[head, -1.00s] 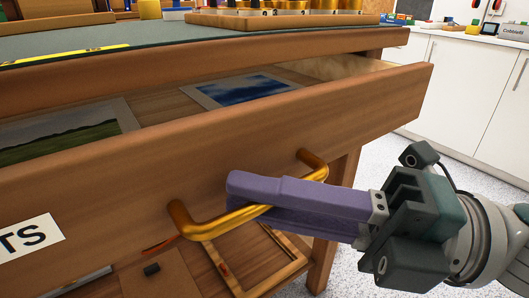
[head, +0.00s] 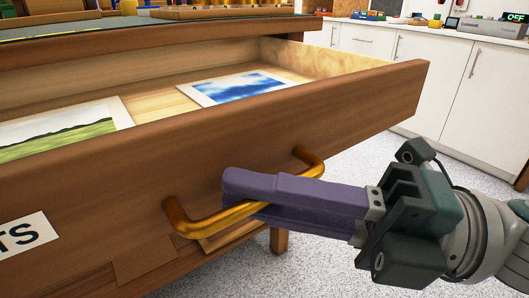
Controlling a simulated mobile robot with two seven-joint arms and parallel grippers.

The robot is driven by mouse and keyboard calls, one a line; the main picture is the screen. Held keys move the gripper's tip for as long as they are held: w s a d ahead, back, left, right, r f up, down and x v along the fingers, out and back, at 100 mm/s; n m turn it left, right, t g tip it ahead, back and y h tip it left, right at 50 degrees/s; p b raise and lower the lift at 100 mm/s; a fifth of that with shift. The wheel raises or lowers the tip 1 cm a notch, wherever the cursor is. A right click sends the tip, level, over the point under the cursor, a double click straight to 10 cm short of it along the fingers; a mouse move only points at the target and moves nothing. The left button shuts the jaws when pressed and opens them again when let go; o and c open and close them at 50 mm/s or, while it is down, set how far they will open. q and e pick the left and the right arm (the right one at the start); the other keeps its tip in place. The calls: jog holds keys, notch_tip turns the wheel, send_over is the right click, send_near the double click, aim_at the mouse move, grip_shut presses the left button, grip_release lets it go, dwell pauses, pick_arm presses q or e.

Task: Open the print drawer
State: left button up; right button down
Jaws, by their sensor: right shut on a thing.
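The wooden print drawer (head: 330,110) stands well open under the worktable. Inside lie a print of a green field (head: 62,128) at the left and a print with a blue picture (head: 236,88) further right. A brass bar handle (head: 190,221) is fixed to the drawer front. My right gripper (head: 240,193), with purple fingers, comes in from the right and is shut around the handle bar. A white label (head: 28,234) ending in "TS" is partly cut off at the left edge. My left gripper is not in view.
The worktable top (head: 130,24) holds several items along the back. White cabinets (head: 440,75) with a counter of small devices stand at the back right. The speckled floor (head: 350,160) is clear between them and the drawer.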

jog(key=shift+s, duration=0.15)
jog(key=c, duration=1.2)
grip_release()
jog(key=shift+o, duration=0.2)
jog(key=shift+d, duration=0.15)
jog(key=v, duration=0.9)
jog(key=shift+d, duration=0.4)
